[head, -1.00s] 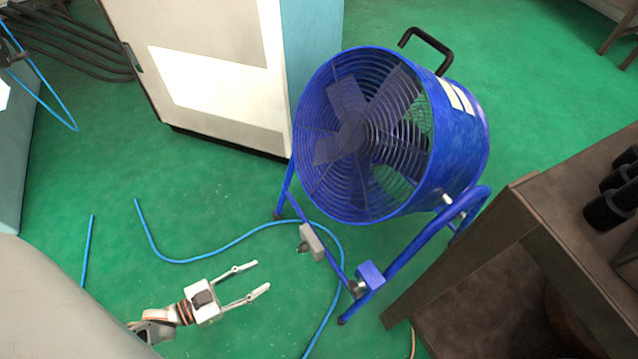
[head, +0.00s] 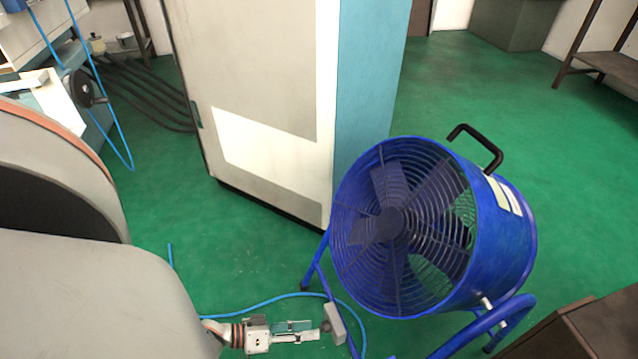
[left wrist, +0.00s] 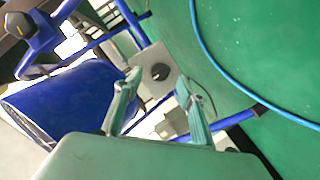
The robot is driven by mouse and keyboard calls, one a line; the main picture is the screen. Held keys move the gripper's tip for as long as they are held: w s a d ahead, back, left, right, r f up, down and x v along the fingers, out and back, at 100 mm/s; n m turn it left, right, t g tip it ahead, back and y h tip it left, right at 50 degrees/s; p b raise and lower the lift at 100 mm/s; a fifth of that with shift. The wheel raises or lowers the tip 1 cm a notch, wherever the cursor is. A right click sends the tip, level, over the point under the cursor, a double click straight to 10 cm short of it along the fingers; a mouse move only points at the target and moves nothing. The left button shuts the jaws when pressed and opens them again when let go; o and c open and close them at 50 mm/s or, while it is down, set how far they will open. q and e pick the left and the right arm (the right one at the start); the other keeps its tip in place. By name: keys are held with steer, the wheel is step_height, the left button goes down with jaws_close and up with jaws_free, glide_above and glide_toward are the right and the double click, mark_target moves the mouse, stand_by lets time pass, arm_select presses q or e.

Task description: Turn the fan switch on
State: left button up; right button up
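The blue drum fan (head: 400,235) stands on its tubular blue frame on the floor, its round grille facing left. A grey switch box (head: 335,324) sits low on the frame, in front of the fan. The left wrist view shows this box (left wrist: 150,68) with a round dark knob (left wrist: 160,71) on its face. My left gripper (head: 316,331) is close in front of the box. In the left wrist view my left gripper (left wrist: 160,88) is open, its fingers apart with the knob seen between them. I cannot tell whether they touch the box. My right gripper is out of view.
A tall white and blue cabinet (head: 270,90) stands behind the fan. A blue hose (head: 255,303) lies on the green floor near my left gripper. A dark bench (head: 605,330) stands at the lower right. The green floor behind the fan is clear.

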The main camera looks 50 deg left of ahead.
mark_target(324, 327)
arm_select(q)
steer(key=shift+b+x, duration=0.3)
steer(key=shift+x, duration=1.35)
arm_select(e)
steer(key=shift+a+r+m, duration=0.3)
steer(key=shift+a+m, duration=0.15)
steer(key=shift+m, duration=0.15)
arm_select(q)
steer(key=c, duration=1.1)
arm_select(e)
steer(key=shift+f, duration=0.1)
